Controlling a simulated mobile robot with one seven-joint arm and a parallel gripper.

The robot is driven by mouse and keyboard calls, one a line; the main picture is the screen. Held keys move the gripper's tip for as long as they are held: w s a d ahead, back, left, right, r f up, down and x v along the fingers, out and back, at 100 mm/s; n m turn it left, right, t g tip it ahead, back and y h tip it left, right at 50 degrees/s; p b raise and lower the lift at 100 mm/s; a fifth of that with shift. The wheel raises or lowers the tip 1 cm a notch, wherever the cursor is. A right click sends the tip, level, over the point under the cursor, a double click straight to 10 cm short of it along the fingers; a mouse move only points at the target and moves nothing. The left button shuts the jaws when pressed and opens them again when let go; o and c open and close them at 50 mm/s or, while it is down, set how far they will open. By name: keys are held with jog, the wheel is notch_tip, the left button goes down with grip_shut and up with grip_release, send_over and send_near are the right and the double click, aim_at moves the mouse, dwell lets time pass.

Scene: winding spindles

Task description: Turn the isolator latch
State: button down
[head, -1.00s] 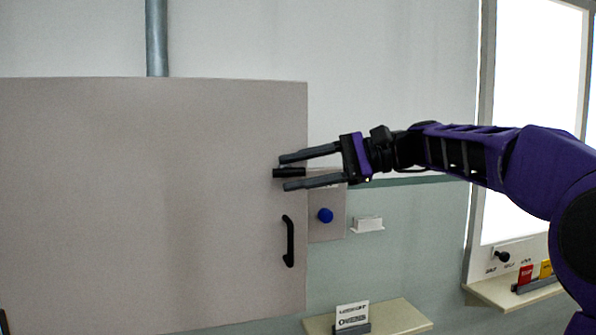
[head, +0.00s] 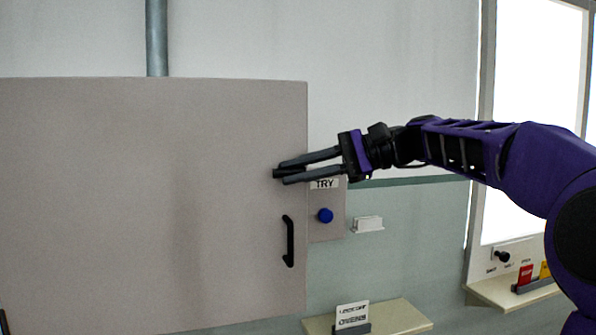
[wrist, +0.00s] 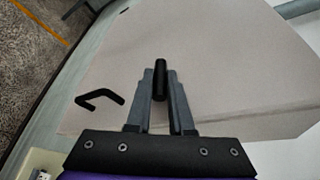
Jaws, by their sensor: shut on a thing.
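The isolator latch is a short black bar (wrist: 160,80) on the right edge of a large grey cabinet door. In the head view the latch (head: 279,173) lies roughly level, its outer end showing past the fingertips. My gripper (head: 288,172) reaches in from the right and is shut on the latch, one finger above it and one below. In the wrist view my gripper (wrist: 160,92) has a finger on each side of the bar; the fingers hide part of it.
A black door handle (head: 288,241) is below the latch. Right of the door is a panel with a TRY label (head: 324,184) and a blue button (head: 325,215). A small white holder (head: 367,224) and a shelf (head: 395,318) with a sign stand nearby.

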jog(key=h, duration=0.2)
jog(key=n+h, duration=0.1)
jog(key=h, duration=0.1)
jog(key=shift+a+r+t, duration=0.25)
jog(key=shift+r+t, duration=0.05)
jog(key=shift+r, duration=0.05)
jog(key=h, duration=0.3)
jog(key=n+h, duration=0.1)
jog(key=shift+s+a+r+t+h, duration=0.1)
jog(key=shift+a+r+t+h, duration=0.1)
jog(key=shift+a+t+h, duration=0.15)
jog(key=t+h, duration=0.1)
jog(key=h, duration=0.2)
jog(key=shift+s+a+n, duration=0.1)
jog(key=shift+n, duration=0.2)
jog(key=h, duration=0.2)
jog(key=t+h, duration=0.1)
jog(key=h, duration=0.1)
jog(key=shift+a+n+h, duration=0.2)
jog(key=shift+n+h, duration=0.1)
jog(key=shift+h, duration=0.05)
jog(key=c, duration=0.8)
grip_release()
jog(key=shift+s+d+r, duration=0.1)
